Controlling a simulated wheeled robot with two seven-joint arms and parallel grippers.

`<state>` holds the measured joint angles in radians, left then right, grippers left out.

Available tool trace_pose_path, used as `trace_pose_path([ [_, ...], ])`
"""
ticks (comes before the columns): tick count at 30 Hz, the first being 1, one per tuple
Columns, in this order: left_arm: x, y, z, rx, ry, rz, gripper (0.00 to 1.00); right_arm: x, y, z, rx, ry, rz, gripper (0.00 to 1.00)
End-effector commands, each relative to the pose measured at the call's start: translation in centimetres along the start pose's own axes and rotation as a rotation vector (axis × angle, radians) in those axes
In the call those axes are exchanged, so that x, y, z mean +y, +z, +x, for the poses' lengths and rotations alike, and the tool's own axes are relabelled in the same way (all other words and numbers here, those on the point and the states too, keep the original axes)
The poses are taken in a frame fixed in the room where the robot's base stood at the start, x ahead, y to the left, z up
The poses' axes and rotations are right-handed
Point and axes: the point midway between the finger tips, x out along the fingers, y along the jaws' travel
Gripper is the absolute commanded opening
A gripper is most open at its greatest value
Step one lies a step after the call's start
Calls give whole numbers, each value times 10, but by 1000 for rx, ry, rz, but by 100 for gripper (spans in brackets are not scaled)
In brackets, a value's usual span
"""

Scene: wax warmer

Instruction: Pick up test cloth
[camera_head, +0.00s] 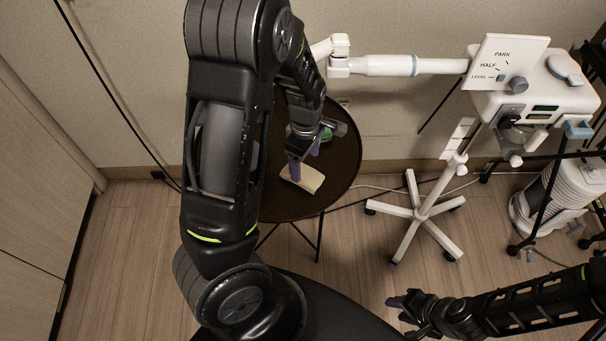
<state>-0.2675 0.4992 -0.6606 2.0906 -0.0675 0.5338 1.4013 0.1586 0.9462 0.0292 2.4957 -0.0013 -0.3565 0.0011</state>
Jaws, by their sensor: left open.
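A small cream cloth (304,179) lies on the round dark table (338,172). My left gripper (305,165) is open above the table, with its purple-tipped fingers pointing down at the cloth. One fingertip overlaps the cloth's left part in the picture; I cannot tell whether it touches. My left arm hides the table's left side. My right gripper (398,308) is low at the bottom right, over the floor and away from the table. It is too small and dark to tell whether it is open or shut.
A green item (326,134) sits beside my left gripper on the table. A white wheeled stand (425,212) is right of the table, carrying a white unit (540,98) with a PARK/HALF/LEVEL panel (503,62). A white arm (390,65) extends above the table. Cables cross the floor.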

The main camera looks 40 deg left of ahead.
Motion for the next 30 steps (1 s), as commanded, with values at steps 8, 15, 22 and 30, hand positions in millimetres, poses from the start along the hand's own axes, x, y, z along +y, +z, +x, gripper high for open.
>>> trace_pose_path([
  [8, 0, 0, 8, 0, 0, 0, 75, 0, 0, 1, 1, 0, 0, 36],
  [15, -2, -2, 19, 0, -2, -1, 75, 1, 0, 2, 1, 0, 0, 36],
  [22, -4, -6, 52, 0, -3, -1, 75, 1, 0, 4, 1, 0, 0, 36],
  [30, -3, -6, 60, 0, 0, 0, 75, 2, 0, 4, 1, 0, 0, 36],
])
